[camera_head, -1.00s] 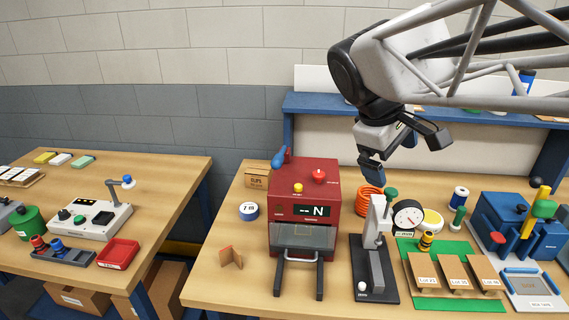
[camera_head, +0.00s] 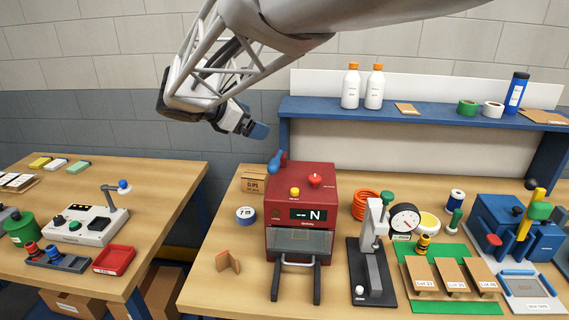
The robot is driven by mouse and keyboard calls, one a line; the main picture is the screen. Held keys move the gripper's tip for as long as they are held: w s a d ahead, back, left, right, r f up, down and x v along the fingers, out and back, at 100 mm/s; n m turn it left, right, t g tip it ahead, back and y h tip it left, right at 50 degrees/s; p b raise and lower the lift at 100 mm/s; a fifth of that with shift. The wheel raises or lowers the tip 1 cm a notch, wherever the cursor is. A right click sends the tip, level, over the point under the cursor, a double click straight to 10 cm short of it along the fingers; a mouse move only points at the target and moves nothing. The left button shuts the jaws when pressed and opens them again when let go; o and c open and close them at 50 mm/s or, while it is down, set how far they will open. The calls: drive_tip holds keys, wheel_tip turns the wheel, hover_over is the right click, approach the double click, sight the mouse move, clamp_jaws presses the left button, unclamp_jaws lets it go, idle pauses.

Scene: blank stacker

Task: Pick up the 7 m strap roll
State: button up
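The 7 m strap roll (camera_head: 246,216) is a short blue roll with a white top marked "7 m". It sits on the wooden bench, left of the red machine and in front of a cardboard box. My gripper (camera_head: 262,131) is raised in the air above and behind the roll, near the wall, well apart from it. Its dark blue fingertip points to the right. The fingers overlap in this view, so I cannot tell how far apart they are. I see nothing held in them.
The red machine (camera_head: 301,210) with a blue-knobbed lever (camera_head: 277,163) stands close right of the roll. The clips box (camera_head: 253,181) is behind it, a small brown angled piece (camera_head: 228,262) in front. A gap separates this bench from the left table (camera_head: 160,190). The blue shelf (camera_head: 430,113) holds bottles and rolls.

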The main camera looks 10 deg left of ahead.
drive_tip(key=w+a+f+n+t, duration=0.2)
drive_tip(key=a+n, duration=0.2)
drive_tip(key=a, duration=0.6)
approach(244, 213)
drive_tip(key=shift+x, duration=0.9)
drive_tip(key=shift+x, duration=1.35)
drive_tip(key=shift+x, duration=2.55)
